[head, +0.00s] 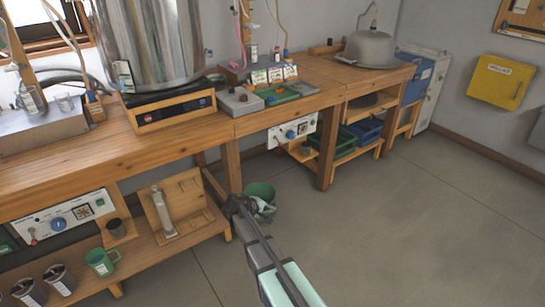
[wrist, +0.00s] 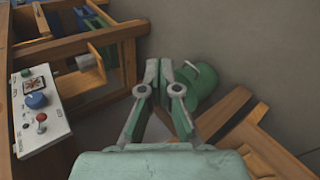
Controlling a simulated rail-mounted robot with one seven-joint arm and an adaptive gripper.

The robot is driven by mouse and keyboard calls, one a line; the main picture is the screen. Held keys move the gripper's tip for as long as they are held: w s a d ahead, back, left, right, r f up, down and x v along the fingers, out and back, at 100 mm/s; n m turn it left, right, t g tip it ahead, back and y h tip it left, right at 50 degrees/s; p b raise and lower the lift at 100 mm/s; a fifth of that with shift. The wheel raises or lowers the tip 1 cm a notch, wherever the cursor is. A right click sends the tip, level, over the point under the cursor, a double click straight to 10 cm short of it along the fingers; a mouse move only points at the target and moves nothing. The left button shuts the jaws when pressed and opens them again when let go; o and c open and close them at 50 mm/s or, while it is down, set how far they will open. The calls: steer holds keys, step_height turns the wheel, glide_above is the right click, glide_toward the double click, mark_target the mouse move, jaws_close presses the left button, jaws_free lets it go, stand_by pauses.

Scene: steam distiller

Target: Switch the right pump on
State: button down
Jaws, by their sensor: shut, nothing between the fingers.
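The right pump (head: 291,132) is a white box under the bench in the head view, with a blue knob on its front. I cannot tell the toggle's position. My gripper (head: 238,205) is in front of the bench, below and left of the right pump. Its fingers (wrist: 165,70) are shut and empty, apart from the panel.
A green bucket (head: 259,192) stands on the floor beside my gripper; it also shows in the wrist view (wrist: 203,82). A bench leg (head: 232,165) stands left of the right pump. Another pump panel (head: 62,220) is at the lower left. The floor at right is clear.

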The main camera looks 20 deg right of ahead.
steer(key=w+r+n+t+h+b, duration=0.1)
steer(key=w+r+t+h+b, duration=0.15)
steer(key=w+r, duration=0.65)
steer(key=n+t+h+p, duration=0.1)
steer(key=n+t+h, duration=0.1)
steer(key=n+t, duration=0.1)
glide_toward(272, 146)
steer(key=s+r, duration=0.2)
steer(key=s, duration=0.1)
steer(key=shift+a, duration=0.4)
steer(key=b+x, duration=0.1)
steer(key=x, duration=0.7)
steer(key=shift+w+d+f+b, duration=0.15)
steer(key=shift+d+b, duration=0.05)
steer(key=shift+b, duration=0.1)
steer(key=shift+x, duration=0.8)
steer(key=shift+a, duration=0.2)
